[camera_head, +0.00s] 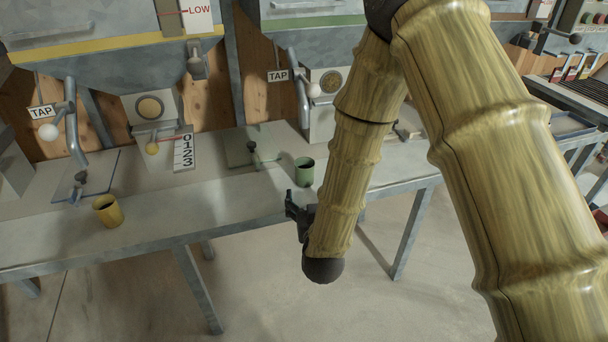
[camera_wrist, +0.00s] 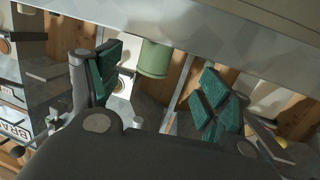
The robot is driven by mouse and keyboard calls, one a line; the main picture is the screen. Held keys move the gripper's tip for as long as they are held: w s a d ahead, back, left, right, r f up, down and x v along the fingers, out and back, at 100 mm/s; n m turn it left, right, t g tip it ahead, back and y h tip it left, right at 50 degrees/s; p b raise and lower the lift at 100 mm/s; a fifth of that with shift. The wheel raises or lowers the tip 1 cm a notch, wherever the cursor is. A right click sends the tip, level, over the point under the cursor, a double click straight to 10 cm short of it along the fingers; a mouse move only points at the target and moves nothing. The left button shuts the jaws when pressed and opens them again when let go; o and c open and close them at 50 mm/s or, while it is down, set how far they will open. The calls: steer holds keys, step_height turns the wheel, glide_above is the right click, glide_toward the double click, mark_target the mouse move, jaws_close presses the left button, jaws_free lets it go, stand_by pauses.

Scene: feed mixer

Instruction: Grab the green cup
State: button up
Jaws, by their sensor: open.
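The green cup (camera_head: 304,172) stands upright near the front edge of the long grey bench, right of centre. My gripper (camera_head: 297,208) is just in front of and below the cup in the head view, partly hidden by my arm. In the wrist view the scene looks upside down, and the green cup (camera_wrist: 154,60) shows between and beyond the two teal-padded fingers. The gripper (camera_wrist: 158,78) is open with nothing held. I cannot tell the exact gap between the fingers and the cup.
A yellow cup (camera_head: 108,210) stands on the bench (camera_head: 230,205) to the left. Behind the green cup are a green plate with a small dark knob (camera_head: 251,150) and a tap lever (camera_head: 302,95). A number card (camera_head: 184,150) stands further left. The floor in front is clear.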

mark_target(306, 180)
steer(key=shift+w+a+f, duration=0.15)
steer(key=shift+w+f, duration=0.1)
steer(key=shift+w, duration=1.45)
steer(key=shift+w+a+f, duration=0.1)
steer(key=shift+w+f, duration=0.1)
steer(key=shift+w, duration=1.45)
steer(key=shift+w+a+f, duration=0.15)
steer(key=shift+w+f, duration=0.1)
steer(key=shift+w, duration=1.45)
steer(key=shift+c, duration=0.2)
steer(key=c, duration=1.1)
